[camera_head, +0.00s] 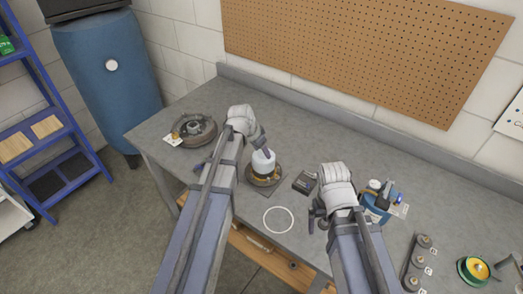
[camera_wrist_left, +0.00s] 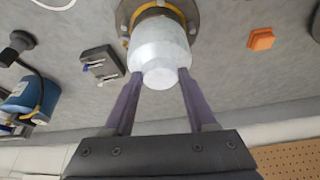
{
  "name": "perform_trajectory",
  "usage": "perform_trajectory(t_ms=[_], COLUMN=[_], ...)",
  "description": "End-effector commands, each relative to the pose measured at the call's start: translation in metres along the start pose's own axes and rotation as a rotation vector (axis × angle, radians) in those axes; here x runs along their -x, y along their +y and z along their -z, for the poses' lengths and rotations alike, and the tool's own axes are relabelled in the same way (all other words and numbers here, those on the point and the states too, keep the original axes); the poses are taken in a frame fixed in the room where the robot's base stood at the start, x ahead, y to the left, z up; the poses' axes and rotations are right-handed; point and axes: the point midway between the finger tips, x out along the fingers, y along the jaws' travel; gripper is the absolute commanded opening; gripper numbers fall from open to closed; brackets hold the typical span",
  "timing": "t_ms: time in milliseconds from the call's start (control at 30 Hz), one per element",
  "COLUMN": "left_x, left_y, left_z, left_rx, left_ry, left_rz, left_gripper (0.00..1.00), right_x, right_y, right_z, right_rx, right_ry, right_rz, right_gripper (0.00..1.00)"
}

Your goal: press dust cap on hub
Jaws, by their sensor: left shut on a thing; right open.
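The hub (camera_head: 264,179) stands on a dark plate on the bench, with a yellow-brown ring around its top. It also shows at the top of the left wrist view (camera_wrist_left: 124,17). A pale, smooth cylinder, apparently the dust cap (camera_head: 263,164), is over the hub's centre; it fills the middle of the left wrist view (camera_wrist_left: 159,50). My left gripper (camera_head: 262,147) is shut on its sides, with both fingertips (camera_wrist_left: 158,73) touching it. I cannot tell how deeply it is seated. My right gripper (camera_head: 318,214) is open, above the bench to the right.
A drum-like part (camera_head: 194,130) lies at the bench's left. A small dark box (camera_head: 305,182) lies between my grippers. A blue container (camera_head: 376,207) with tools, a tray of round parts (camera_head: 418,262) and a green-yellow spool (camera_head: 474,270) are right. A white ring (camera_head: 278,220) marks the front.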

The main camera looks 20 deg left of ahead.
Motion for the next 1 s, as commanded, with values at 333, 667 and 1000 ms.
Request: perform_trajectory(t_ms=[333,667,1000], left_x=[0.0000,0.0000,0.0030], left_y=[0.0000,0.0000,0.0000], left_z=[0.0000,0.0000,0.0012], left_rx=[0.000,0.000,0.000], left_ry=[0.000,0.000,0.000], left_rz=[0.000,0.000,0.000], left_gripper=[0.85,1.00,1.00], right_x=[0.0000,0.0000,0.0032], right_y=[0.0000,0.0000,0.0003], right_z=[0.0000,0.0000,-0.0002], right_rx=[0.000,0.000,0.000], right_ry=[0.000,0.000,0.000], right_rz=[0.000,0.000,0.000], right_gripper=[0.90,0.90,0.90])
